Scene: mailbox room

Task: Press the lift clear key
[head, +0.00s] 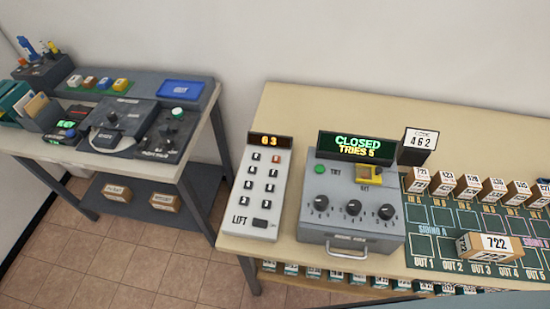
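The lift keypad (264,188) is a pale upright-looking panel lying on the light wooden table, marked LIFT at its lower left. Its small display (270,141) shows orange characters that look like "G 3". Below it are two columns of small dark keys. One key at the top right of the columns is orange-red (276,158). The key labels are too small to read, so I cannot tell which is the clear key. Neither of my grippers is in view.
Right of the keypad stands a grey console (352,205) with knobs and a display reading "CLOSED TRIES 5". Numbered boxes (488,245) stand on a green mat (430,240). A code block (416,146) reads 462. A grey desk (150,160) stands left, across a floor gap.

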